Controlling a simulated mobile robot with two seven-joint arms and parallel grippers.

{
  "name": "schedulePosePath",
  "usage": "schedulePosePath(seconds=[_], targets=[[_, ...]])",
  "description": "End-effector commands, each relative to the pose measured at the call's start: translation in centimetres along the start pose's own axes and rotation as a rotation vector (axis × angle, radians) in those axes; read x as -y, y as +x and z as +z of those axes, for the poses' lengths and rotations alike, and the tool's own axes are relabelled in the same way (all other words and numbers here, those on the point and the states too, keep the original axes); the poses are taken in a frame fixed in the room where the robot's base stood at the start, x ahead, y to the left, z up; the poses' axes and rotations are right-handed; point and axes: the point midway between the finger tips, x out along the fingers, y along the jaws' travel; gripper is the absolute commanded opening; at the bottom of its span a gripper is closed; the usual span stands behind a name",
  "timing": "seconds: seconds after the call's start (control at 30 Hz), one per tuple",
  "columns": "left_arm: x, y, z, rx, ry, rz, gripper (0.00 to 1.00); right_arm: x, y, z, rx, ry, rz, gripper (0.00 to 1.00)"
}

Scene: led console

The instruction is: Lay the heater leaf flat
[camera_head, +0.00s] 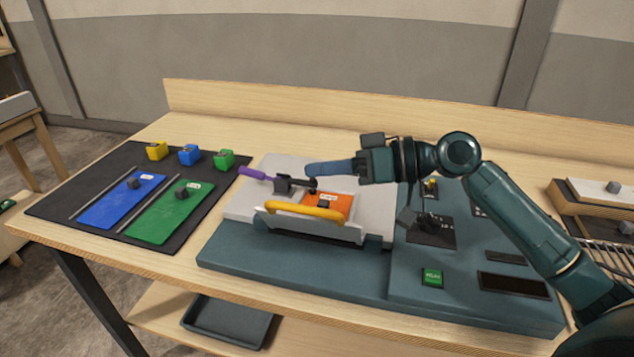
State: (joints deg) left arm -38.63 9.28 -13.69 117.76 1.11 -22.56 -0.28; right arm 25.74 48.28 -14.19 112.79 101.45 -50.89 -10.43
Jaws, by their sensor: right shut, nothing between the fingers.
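A pale grey leaf (275,221) with a curved yellow handle (303,209) is at the front of the pale plate (245,205) on the teal console (290,272). Its front edge looks raised, but its exact tilt is hard to tell. An orange plate (340,206) with a dark knob and white label lies just behind the handle. My right gripper (311,171) reaches in from the right, shut and empty, its blue fingers above and behind the orange plate. The fingertips are close to a dark clamp with a purple handle (253,173); contact cannot be told. My left gripper is out of view.
A black mat (75,193) at left holds a blue plate (110,207), a green plate (165,216) and yellow, blue and green blocks (188,155). A green button (432,278) and dark panels are on the console's right. A wire rack (608,262) stands far right.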

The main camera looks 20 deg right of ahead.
Motion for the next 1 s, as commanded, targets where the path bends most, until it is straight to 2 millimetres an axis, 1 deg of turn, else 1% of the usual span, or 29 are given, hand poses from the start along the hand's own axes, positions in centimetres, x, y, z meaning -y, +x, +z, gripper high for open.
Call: schedulePosePath(seconds=[0.03,0.1,0.13,0.23,0.33,0.43,0.8,1.0], targets=[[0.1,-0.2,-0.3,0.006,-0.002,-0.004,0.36,0.3,1.0,-0.4,0.0,0.0,-0.004,0.0],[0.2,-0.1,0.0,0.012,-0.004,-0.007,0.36,0.0,1.1,1.4,0.004,0.004,0.0,0.0],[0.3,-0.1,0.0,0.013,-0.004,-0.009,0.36,0.1,1.2,1.8,0.004,0.005,0.0,0.0],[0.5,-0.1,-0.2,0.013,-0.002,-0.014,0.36,0.0,1.5,2.9,0.002,0.003,0.0,0.0],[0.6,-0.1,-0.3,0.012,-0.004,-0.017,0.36,0.0,1.6,3.6,0.0,0.001,0.001,0.0],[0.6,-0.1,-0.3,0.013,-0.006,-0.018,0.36,0.0,1.7,3.9,0.0,0.0,0.001,0.0],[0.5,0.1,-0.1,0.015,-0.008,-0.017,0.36,0.0,1.7,4.0,0.0,-0.004,0.002,0.0],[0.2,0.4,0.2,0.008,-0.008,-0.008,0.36,0.1,1.8,4.6,0.001,-0.042,0.01,0.0]])
